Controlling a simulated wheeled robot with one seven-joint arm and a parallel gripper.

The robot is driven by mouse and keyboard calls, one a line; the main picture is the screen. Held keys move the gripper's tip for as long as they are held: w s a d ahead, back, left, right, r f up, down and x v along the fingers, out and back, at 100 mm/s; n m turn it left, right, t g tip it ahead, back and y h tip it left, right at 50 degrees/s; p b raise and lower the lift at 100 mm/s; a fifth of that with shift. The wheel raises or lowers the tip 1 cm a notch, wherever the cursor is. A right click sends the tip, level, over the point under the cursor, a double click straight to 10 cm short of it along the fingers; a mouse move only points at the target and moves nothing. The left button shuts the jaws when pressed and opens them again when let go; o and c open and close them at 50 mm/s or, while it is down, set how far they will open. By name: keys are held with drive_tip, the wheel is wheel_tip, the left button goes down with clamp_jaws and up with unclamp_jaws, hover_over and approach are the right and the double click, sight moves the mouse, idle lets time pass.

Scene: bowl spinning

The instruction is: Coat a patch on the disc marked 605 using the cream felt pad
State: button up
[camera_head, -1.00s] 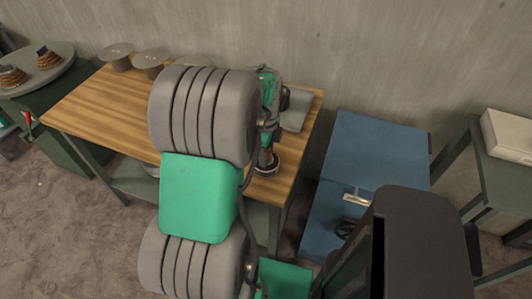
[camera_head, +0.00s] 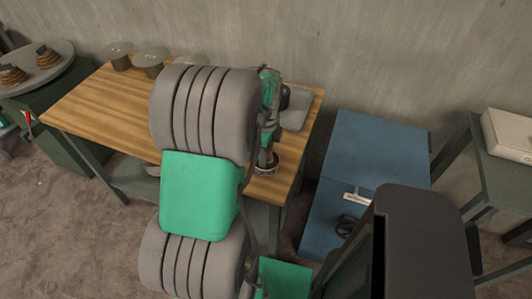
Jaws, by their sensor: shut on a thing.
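My gripper (camera_head: 267,150) points down at the right end of the wooden table, mostly hidden by my own arm. It is shut on a small tool whose lower end is at a dark-rimmed round dish (camera_head: 266,168); whether they touch, I cannot tell. The tool's pad and its colour are too small to make out. Grey round discs stand along the table's back edge: one on the left (camera_head: 118,48), one beside it (camera_head: 150,56), and a third (camera_head: 192,59) partly behind my arm. No number is legible, so I cannot tell which is 605.
The wooden table (camera_head: 95,105) is clear on its left half. A grey tray (camera_head: 296,112) lies at its right end with a dark item beside it. A round grey stand (camera_head: 52,63) holds brown coiled pieces at far left. A blue bench (camera_head: 378,150) stands to the right.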

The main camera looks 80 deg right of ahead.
idle(0.4)
drive_tip(key=shift+r+p, duration=2.55)
drive_tip(key=shift+r, duration=0.9)
